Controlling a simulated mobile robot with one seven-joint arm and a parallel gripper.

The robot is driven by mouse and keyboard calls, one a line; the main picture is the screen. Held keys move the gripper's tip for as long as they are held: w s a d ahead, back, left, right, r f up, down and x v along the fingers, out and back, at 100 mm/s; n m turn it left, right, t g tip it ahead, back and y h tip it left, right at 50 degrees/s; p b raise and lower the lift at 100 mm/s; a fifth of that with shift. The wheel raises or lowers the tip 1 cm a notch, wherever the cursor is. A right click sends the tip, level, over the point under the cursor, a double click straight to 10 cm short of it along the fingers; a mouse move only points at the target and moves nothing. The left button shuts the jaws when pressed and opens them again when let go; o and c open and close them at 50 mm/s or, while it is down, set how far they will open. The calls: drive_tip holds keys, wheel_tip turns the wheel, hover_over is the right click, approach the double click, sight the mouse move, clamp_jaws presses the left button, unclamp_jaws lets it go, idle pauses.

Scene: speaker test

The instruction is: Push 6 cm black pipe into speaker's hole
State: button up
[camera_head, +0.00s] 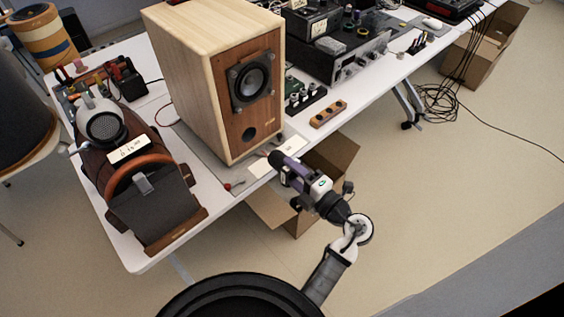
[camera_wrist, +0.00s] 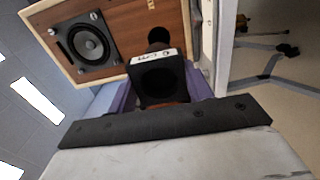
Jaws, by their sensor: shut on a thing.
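The wooden speaker (camera_head: 187,75) stands upright on the white table, and its brown front panel also shows in the wrist view (camera_wrist: 130,35). The speaker's round dark hole (camera_head: 250,134) is low on that panel, below the driver; it shows in the wrist view (camera_wrist: 158,36) just past the pipe. My gripper (camera_head: 285,167) is shut on a short black pipe (camera_head: 275,158), in front of the panel near its lower edge. In the wrist view the black pipe (camera_wrist: 160,80) sits between my purple fingers (camera_wrist: 162,92), bears a white label and appears apart from the hole.
The table's front edge (camera_head: 338,134) runs close by my gripper. An open cardboard box (camera_head: 326,160) is on the floor below. A wooden block with knobs (camera_head: 328,113) lies right of the speaker, and a dark bag-like case (camera_head: 150,205) stands to the left.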

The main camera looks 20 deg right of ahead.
sight(272, 155)
drive_tip(key=shift+b+x, duration=0.4)
drive_tip(key=shift+x, duration=2.45)
drive_tip(key=shift+p+x, duration=0.5)
drive_tip(key=shift+x, duration=0.5)
drive_tip(key=shift+w+a, duration=0.25)
drive_tip(key=shift+w, duration=0.4)
drive_tip(key=shift+w+a+p, duration=0.1)
drive_tip(key=shift+w+p, duration=0.05)
drive_tip(key=shift+p, duration=1.1)
drive_tip(key=shift+p+x, duration=1.3)
drive_tip(key=shift+x, duration=0.9)
